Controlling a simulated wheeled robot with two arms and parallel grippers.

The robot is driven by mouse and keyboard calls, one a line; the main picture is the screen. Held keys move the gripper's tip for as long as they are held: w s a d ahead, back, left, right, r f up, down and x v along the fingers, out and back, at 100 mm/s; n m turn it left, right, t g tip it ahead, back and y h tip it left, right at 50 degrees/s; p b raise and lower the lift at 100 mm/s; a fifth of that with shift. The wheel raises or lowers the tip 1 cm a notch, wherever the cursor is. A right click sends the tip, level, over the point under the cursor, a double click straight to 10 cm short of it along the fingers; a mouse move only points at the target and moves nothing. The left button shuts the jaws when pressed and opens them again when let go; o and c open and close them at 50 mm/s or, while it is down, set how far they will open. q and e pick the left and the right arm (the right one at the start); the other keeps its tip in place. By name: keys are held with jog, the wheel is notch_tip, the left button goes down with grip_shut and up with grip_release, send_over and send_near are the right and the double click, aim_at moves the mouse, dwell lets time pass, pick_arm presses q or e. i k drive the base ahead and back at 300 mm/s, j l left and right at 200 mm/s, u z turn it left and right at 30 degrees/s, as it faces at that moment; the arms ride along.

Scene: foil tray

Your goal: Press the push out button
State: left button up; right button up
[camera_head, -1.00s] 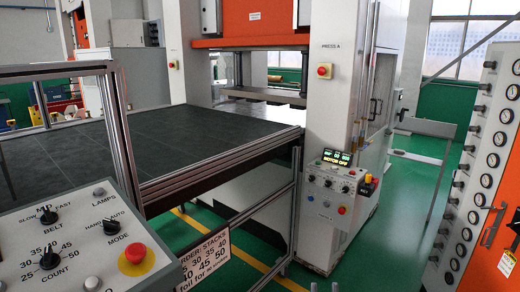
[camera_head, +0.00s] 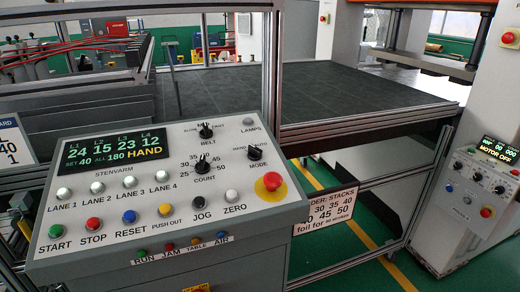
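The push out button (camera_head: 165,210) is a yellow button in the lower row of the grey control panel (camera_head: 110,195) in the head view. Its label, PUSH OUT, is printed just below it. It sits between the blue RESET button (camera_head: 129,216) and the black JOG button (camera_head: 199,202). Nothing covers it. The panel's display (camera_head: 113,149) reads 24, 15, 23, 12, with SET 40, ALL 180 and HAND. Neither of my grippers can be made out in the head view.
A red emergency stop (camera_head: 270,183) on yellow is at the panel's right. Knobs for belt, count (camera_head: 206,168) and mode sit above. Metal posts (camera_head: 283,70) and a dark table (camera_head: 340,95) stand behind. A press control box (camera_head: 480,190) reads MOTOR OFF at right.

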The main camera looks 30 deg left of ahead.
aim_at(165, 209)
jog(key=k+j, duration=0.25)
jog(key=j, duration=0.15)
jog(key=k+j, duration=0.25)
jog(key=k+j+u, duration=0.1)
jog(key=k+j, duration=0.2)
jog(key=j, duration=0.2)
jog(key=k+j, duration=0.25)
jog(key=j, duration=0.15)
jog(key=k+j, duration=0.45)
jog(key=j, duration=0.3)
jog(key=k+u, duration=0.05)
